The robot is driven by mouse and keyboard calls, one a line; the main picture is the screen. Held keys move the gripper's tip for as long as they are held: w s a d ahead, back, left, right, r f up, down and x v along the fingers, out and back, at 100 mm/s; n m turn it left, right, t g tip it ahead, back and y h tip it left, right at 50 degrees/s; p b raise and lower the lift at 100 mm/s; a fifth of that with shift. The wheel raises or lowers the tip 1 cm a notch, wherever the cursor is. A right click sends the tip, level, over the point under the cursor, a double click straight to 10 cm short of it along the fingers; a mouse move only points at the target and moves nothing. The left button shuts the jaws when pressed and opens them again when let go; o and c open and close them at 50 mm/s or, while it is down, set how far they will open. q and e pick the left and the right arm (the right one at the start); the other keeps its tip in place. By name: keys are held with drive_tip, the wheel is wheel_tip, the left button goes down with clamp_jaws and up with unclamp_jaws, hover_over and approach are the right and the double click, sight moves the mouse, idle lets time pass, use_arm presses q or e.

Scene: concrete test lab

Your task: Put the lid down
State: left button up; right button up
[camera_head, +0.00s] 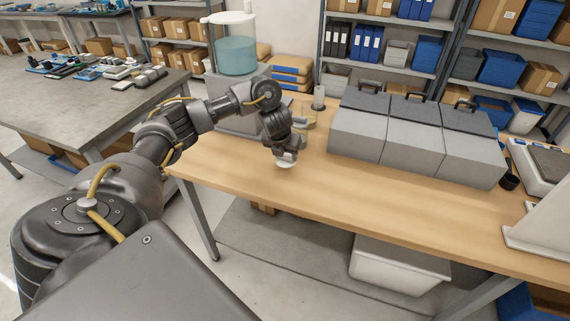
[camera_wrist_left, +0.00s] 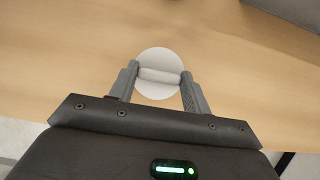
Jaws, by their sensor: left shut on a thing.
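The lid (camera_wrist_left: 160,58) is a small round white disc with a raised bar handle across it. My left gripper (camera_wrist_left: 160,74) is shut on that bar, with one finger at each end. In the head view my left gripper (camera_head: 284,150) points down over the left part of the wooden table (camera_head: 330,202), and the white lid (camera_head: 286,163) shows just under its fingers. Whether the lid touches the tabletop or hangs a little above it, I cannot tell. My right gripper is not in view.
Three grey cases (camera_head: 400,135) with black handles stand at the back of the table. A tank of bluish liquid (camera_head: 235,55) stands on a grey base behind my arm. A scale-like device (camera_head: 540,165) is at the right. The table's front strip is clear.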

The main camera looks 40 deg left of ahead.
sight(284, 158)
use_arm(q)
drive_tip(key=shift+w+a+f+b, duration=0.15)
drive_tip(key=shift+f+b, duration=0.6)
drive_tip(key=shift+f, duration=1.1)
drive_tip(key=shift+r, duration=0.1)
drive_tip(key=o, duration=0.9)
drive_tip(key=shift+o, duration=0.2)
drive_tip(key=p+v, duration=0.6)
drive_tip(key=v, duration=0.6)
